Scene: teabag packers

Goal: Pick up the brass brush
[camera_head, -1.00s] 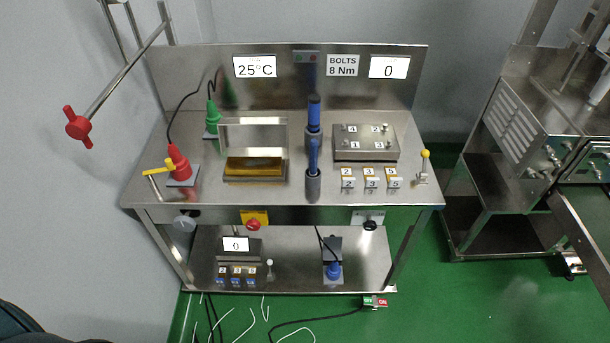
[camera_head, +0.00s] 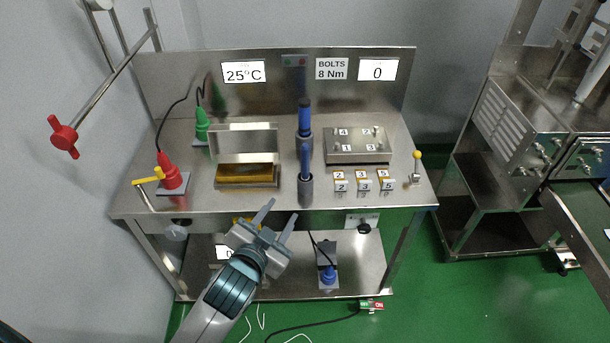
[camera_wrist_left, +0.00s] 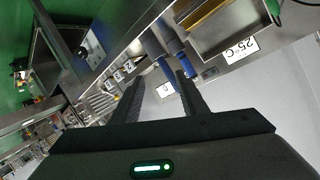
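Two blue-handled tools stand upright in grey cylindrical holders at the middle of the steel table, one at the back (camera_head: 305,118) and one in front (camera_head: 305,158). Their lower ends are hidden in the holders, so I cannot tell which is the brass brush. Blue handles also show in the left wrist view (camera_wrist_left: 182,60), beyond the fingers. My left gripper (camera_head: 281,210) is open and empty, by the table's front edge, to the left of and nearer than the front holder (camera_head: 305,190). It shows in the left wrist view too (camera_wrist_left: 158,82). My right gripper is out of view.
A heated plate with a raised clear cover (camera_head: 247,180) stands left of the holders. A steel block with numbered bolts (camera_head: 357,144) and small numbered blocks (camera_head: 363,180) stand to the right. A red cone-shaped tool (camera_head: 172,175) is at the left. A lower shelf (camera_head: 360,270) lies below.

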